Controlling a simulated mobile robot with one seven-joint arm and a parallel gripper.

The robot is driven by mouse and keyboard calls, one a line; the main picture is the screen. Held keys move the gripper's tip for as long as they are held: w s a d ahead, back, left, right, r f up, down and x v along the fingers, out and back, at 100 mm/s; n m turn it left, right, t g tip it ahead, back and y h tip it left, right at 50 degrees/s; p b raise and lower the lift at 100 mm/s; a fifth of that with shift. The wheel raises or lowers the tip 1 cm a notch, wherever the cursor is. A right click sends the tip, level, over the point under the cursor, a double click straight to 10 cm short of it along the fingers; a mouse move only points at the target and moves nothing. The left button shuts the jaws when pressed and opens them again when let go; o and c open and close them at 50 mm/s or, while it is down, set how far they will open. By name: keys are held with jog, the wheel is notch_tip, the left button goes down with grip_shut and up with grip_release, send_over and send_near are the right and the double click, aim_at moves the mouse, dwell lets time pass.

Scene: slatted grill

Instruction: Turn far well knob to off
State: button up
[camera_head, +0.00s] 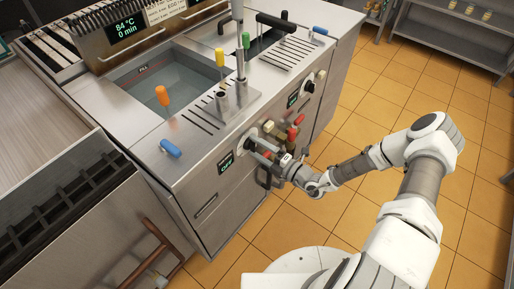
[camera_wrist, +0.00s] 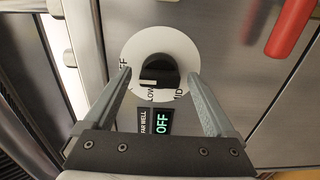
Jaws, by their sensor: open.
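The far well knob (camera_wrist: 157,68) is a dark round knob on a white dial (camera_wrist: 176,45) on the steel front panel. The dial shows OFF at its left edge, LOW below and MID at lower right. A small display (camera_wrist: 162,122) below, labelled FAR WELL, reads OFF in green. My gripper (camera_wrist: 158,76) is open, its fingers at the left and right of the knob with gaps beside it. In the head view my gripper (camera_head: 262,150) is at the front panel, partly covering the dial (camera_head: 244,141).
Red and pale valve handles (camera_head: 291,133) stick out right of the knob; a red handle (camera_wrist: 290,28) shows at upper right in the wrist view. A second knob (camera_head: 308,86) is farther along the panel. A dark handle (camera_head: 267,177) sits below. The tiled floor (camera_head: 376,92) is open at right.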

jog(key=v, duration=1.7)
jog(key=shift+s, duration=0.2)
jog(key=shift+d, duration=0.15)
jog(key=s+r+m+g+h, duration=0.1)
jog(key=s+r+m+h, duration=0.3)
jog(key=r+m, duration=0.5)
jog(key=s+r+m+g+h+p, duration=0.1)
jog(key=s+r+m+g+h, duration=0.1)
jog(key=s+r+m+h, duration=0.3)
jog(key=s+r+m+g+h+p, duration=0.1)
jog(key=s+r+m+h, duration=0.4)
jog(key=r+m, duration=0.9)
notch_tip(320, 180, up, 10)
jog(key=shift+d+g, duration=0.25)
jog(key=shift+g, duration=0.45)
